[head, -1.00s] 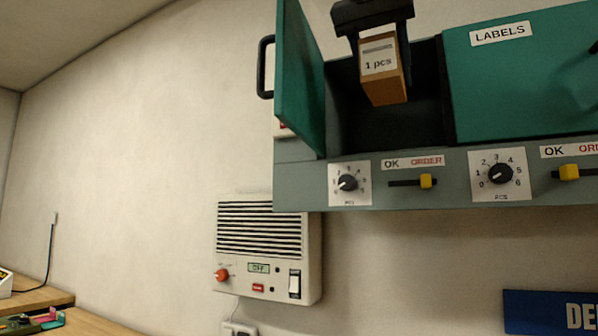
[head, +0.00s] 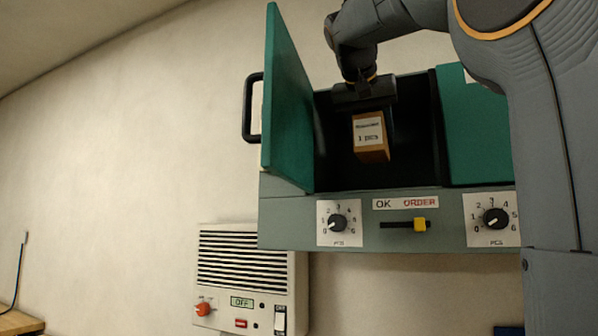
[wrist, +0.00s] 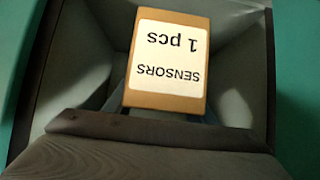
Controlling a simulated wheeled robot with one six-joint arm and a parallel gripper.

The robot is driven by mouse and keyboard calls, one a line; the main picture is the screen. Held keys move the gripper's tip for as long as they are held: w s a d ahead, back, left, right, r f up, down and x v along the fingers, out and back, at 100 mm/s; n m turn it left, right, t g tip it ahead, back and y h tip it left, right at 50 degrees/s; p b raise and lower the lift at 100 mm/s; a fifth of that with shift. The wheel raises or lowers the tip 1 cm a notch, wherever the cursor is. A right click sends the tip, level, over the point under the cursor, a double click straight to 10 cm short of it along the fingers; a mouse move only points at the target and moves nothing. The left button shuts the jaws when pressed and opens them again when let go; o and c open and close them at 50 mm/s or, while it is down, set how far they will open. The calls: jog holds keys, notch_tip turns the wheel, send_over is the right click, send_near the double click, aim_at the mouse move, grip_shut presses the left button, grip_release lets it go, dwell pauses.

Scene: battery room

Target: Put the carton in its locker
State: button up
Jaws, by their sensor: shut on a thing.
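The carton (head: 371,140) is a small brown box with a white label reading "1 pcs"; in the wrist view the carton (wrist: 168,60) reads "SENSORS 1 pcs", upside down. My gripper (head: 364,100) is shut on its upper part and holds it within the opening of the left locker (head: 420,150). The locker's green door (head: 290,110) stands open to the left. The carton appears above the locker floor; whether it touches anything inside is hard to tell. The fingertips are mostly hidden.
Below the locker are a dial (head: 338,222) and a yellow slider (head: 418,224) beside "OK ORDER". A second locker with a closed green door (head: 475,135) is at right, partly behind my arm. A vented wall unit (head: 243,262) showing "OFF" hangs below.

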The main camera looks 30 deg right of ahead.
jog(key=w+d+p, duration=0.3)
jog(key=w+d, duration=0.2)
jog(key=d, duration=0.1)
jog(key=shift+s+a+f, duration=0.1)
jog(key=shift+f, duration=1.4)
jog(key=shift+s+a+f, duration=0.1)
jog(key=shift+f, duration=1.4)
jog(key=shift+w+d+f+p, duration=0.2)
jog(key=shift+f+p, duration=0.1)
jog(key=shift+f, duration=0.2)
jog(key=shift+f, duration=0.15)
jog(key=o, duration=1.3)
